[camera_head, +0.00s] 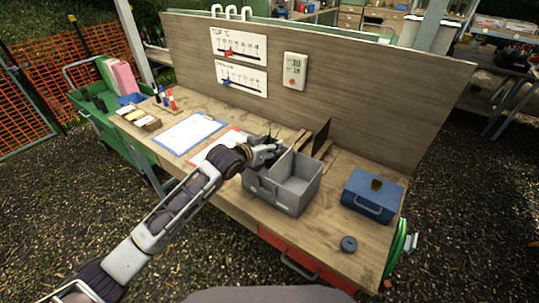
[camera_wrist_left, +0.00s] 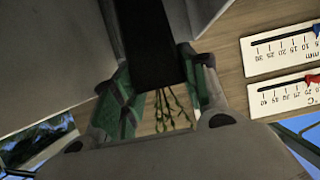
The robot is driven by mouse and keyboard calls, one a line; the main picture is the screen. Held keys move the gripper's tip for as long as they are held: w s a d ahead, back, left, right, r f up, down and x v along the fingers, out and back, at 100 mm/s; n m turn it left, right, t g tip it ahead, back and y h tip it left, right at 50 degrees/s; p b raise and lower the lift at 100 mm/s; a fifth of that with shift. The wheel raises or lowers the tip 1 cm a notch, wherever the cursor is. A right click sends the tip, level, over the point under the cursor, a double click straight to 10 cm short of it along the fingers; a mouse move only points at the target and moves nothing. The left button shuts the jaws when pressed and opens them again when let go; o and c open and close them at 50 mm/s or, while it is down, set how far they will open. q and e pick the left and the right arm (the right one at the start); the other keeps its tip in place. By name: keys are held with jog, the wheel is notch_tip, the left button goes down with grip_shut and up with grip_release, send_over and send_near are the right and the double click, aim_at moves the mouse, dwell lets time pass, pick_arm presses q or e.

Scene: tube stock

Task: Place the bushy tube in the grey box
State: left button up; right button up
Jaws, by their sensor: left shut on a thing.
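The grey box (camera_head: 292,207) stands open on the workbench, with a divider inside. My left gripper (camera_head: 270,149) is at the box's left back side. In the left wrist view its green fingers (camera_wrist_left: 160,95) are shut on the bushy tube (camera_wrist_left: 150,45), a dark tube with thin branching green stems. Some dark green growth shows above the gripper in the head view, but most of the tube is hidden there. A grey surface, likely the box wall, fills the upper left of the wrist view. My right gripper is not in view.
A dark upright panel (camera_head: 321,138) with wooden pieces stands behind the box. A blue case (camera_head: 371,196) and a dark disc (camera_head: 348,244) lie to the right. Clipboards (camera_head: 190,133) lie to the left. A tall wooden board (camera_head: 350,105) closes the bench's back.

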pick_arm(q)
jog(key=shift+f, duration=2.1)
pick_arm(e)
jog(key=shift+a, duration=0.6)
pick_arm(q)
jog(key=shift+f, duration=0.1)
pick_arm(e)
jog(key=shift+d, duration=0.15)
pick_arm(q)
jog(key=o, duration=1.1)
jog(key=shift+o, duration=0.3)
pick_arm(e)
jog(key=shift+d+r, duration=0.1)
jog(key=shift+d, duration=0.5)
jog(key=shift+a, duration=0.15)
